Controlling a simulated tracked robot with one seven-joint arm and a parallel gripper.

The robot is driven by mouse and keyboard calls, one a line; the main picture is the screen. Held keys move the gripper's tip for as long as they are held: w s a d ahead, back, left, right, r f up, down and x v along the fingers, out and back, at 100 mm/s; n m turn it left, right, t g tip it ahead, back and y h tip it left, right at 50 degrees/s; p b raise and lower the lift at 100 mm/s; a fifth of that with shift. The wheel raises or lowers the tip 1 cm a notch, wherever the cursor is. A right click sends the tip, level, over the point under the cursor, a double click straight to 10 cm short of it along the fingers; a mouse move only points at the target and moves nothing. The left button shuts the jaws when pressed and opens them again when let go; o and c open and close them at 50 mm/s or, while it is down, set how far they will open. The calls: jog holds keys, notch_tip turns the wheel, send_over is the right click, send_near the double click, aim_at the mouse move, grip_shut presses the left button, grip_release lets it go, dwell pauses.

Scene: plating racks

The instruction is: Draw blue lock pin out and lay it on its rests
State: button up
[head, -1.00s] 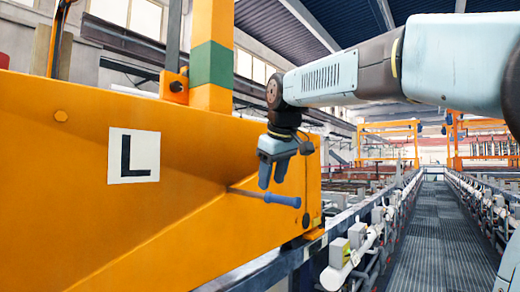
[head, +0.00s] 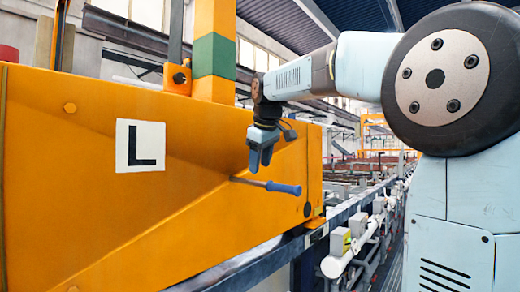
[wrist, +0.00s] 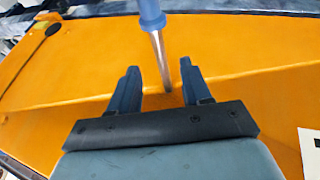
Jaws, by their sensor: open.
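The blue lock pin (head: 284,188) sticks out of the face of the orange beam (head: 85,120), blue handle outward. Its bare metal shank (head: 248,182) runs into the beam. My gripper (head: 260,165) hangs fingers down, above the shank and left of the handle, open and empty. In the wrist view, the blue handle (wrist: 151,14) is at the top edge. The shank (wrist: 160,58) runs down between the two separated fingers of the gripper (wrist: 161,78) as seen in that view. I cannot make out the pin's rests in either view.
A white plate marked L (head: 140,146) is on the beam, left of the pin. An orange post with a green band (head: 213,56) rises above the beam. A rail (head: 235,278) runs below it. Open air surrounds the pin handle.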

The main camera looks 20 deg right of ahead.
aim_at(257, 182)
jog(key=shift+x, duration=3.4)
jog(key=shift+c, duration=0.3)
grip_shut()
jog(key=shift+s+d, duration=0.1)
jog(key=shift+s+d, duration=0.9)
jog(key=shift+s, duration=0.3)
jog(key=shift+s+d, duration=0.85)
jog(key=shift+s, duration=0.35)
jog(key=shift+s+d, duration=0.9)
jog(key=shift+s, duration=0.3)
